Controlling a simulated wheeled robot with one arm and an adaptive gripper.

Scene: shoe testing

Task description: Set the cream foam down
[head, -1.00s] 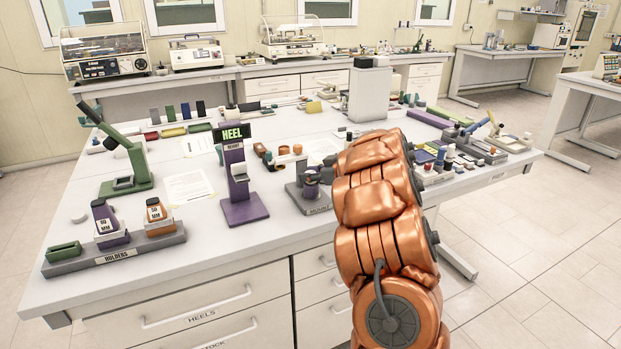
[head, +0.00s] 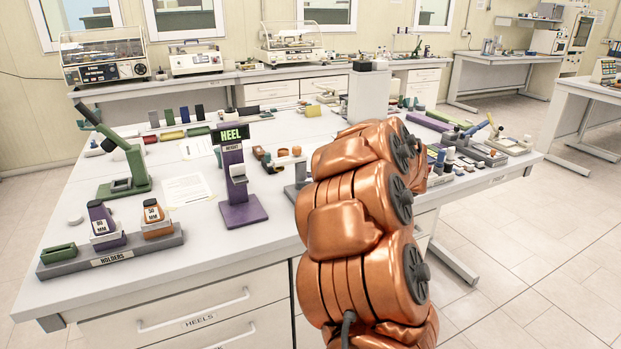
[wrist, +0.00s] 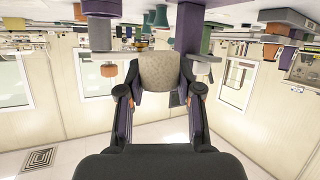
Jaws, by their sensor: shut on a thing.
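The cream foam (wrist: 160,71) is a speckled, pale block in the wrist view. My gripper (wrist: 160,84) is shut on it, with one dark finger pressed against each side. The wrist view is upside down, and the foam shows against the far wall and windows, with the table's objects along the top edge. Whether its hidden side touches anything cannot be told. In the head view my copper arm hides the gripper and the foam.
A purple HEEL stand (head: 238,185) stands left of my arm. A grey HOLDERS rack (head: 112,251) is at the front left, a green device (head: 124,155) behind it. A paper sheet (head: 187,190) lies between. Many small items crowd the right side.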

